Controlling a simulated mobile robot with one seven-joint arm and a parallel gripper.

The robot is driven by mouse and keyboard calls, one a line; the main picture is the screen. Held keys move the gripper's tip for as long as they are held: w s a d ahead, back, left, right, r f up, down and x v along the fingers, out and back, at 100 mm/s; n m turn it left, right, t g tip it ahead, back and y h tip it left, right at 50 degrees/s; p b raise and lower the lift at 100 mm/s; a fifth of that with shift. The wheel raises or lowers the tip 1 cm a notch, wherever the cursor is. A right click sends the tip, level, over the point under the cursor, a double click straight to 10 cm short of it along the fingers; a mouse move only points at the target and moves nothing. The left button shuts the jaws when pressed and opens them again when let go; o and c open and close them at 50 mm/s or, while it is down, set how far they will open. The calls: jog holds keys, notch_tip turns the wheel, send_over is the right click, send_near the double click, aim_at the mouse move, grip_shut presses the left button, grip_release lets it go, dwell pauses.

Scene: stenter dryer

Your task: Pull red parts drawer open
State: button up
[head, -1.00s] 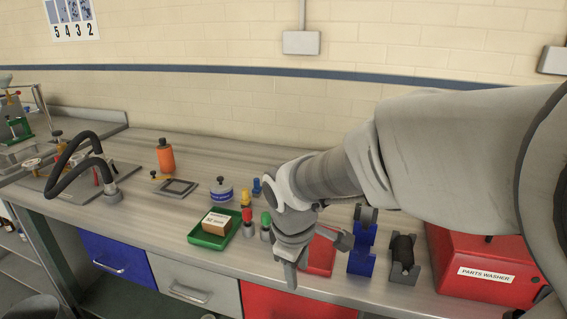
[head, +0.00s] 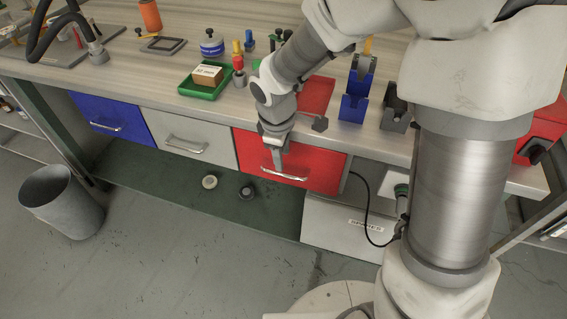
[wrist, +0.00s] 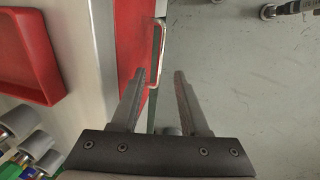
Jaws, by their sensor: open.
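The red parts drawer (head: 318,168) is shut under the bench, at the right end of a row of drawers. Its metal bar handle (head: 292,178) runs across the lower front. My gripper (head: 279,168) is in front of the drawer, pointing down close to the handle. In the wrist view the open fingers (wrist: 165,85) point toward the near end of the handle (wrist: 157,52), which shows just beyond the fingertips. Nothing is between the fingers. The red drawer front (wrist: 130,40) lies to their left. I cannot tell whether a finger touches the handle.
A blue drawer (head: 115,120) and a grey drawer (head: 188,138) are to the left. A red tray (head: 318,95) and a green tray (head: 207,90) lie on the bench. A grey bin (head: 62,202) stands on the floor. The floor in front of the drawer is clear.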

aim_at(284, 173)
jog(key=f, duration=0.2)
jog(key=f+b, duration=0.1)
jog(key=f, duration=0.1)
jog(key=w+f+b, duration=0.1)
jog(key=f, duration=0.2)
jog(key=shift+w+d, duration=0.1)
jog(key=shift+d, duration=0.15)
grip_shut()
dwell(1.1)
